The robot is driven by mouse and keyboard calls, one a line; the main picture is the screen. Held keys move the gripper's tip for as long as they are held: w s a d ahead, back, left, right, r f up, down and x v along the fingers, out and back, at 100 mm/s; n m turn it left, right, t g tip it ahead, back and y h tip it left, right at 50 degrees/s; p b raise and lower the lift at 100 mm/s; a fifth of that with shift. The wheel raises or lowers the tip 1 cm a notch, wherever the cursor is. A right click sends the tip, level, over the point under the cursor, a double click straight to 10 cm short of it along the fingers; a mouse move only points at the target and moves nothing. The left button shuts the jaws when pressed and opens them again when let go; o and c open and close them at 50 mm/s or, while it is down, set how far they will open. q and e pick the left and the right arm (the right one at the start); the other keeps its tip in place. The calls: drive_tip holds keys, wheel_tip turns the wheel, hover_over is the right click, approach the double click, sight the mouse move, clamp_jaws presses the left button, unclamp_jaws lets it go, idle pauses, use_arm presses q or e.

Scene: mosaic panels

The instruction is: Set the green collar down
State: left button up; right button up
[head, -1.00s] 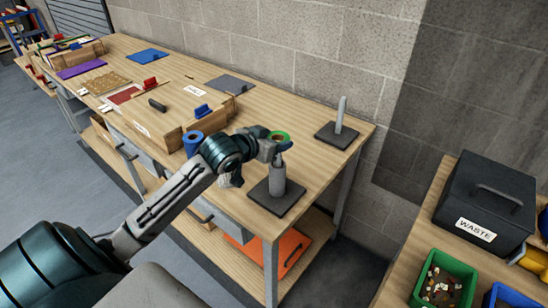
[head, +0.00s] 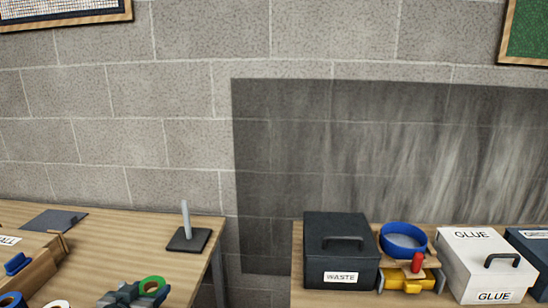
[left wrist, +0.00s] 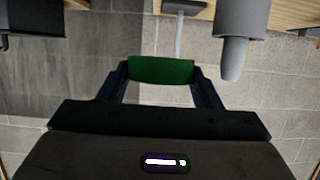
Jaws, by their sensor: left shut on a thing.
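The green collar (head: 151,283) is in the jaws of my left gripper (head: 147,291), at the bottom of the head view above the wooden bench. In the left wrist view the collar (left wrist: 161,70) spans the gap between the two dark fingers. A thick grey post with a narrower tip (left wrist: 236,45) is beside the collar in that view, apart from it in the picture. A thin grey post on a dark square base (head: 187,232) stands on the bench behind the gripper. My right gripper is not in view.
A dark waste box (head: 341,250), a blue round container (head: 404,240) and a white glue box (head: 484,265) stand on another bench to the right, across a gap. A grey flat plate (head: 54,220) and a wooden box (head: 35,262) are at left.

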use_arm(q)
drive_tip(key=s+d+f+y+b, duration=0.1)
drive_tip(key=s+d+f+b, duration=0.1)
drive_tip(key=d+f, duration=0.3)
drive_tip(key=d, duration=0.3)
drive_tip(key=shift+s+d+f+n, duration=0.2)
drive_tip(key=shift+n, duration=0.2)
drive_tip(key=s+d+r+m+g+h, duration=0.1)
drive_tip(key=d+r+m+g+h, duration=0.1)
drive_tip(key=d+m+g+h, duration=1.1)
drive_tip(key=d+m, duration=0.2)
drive_tip(key=m, duration=0.2)
drive_tip(key=shift+r+h, duration=0.2)
drive_tip(key=shift+h, duration=0.1)
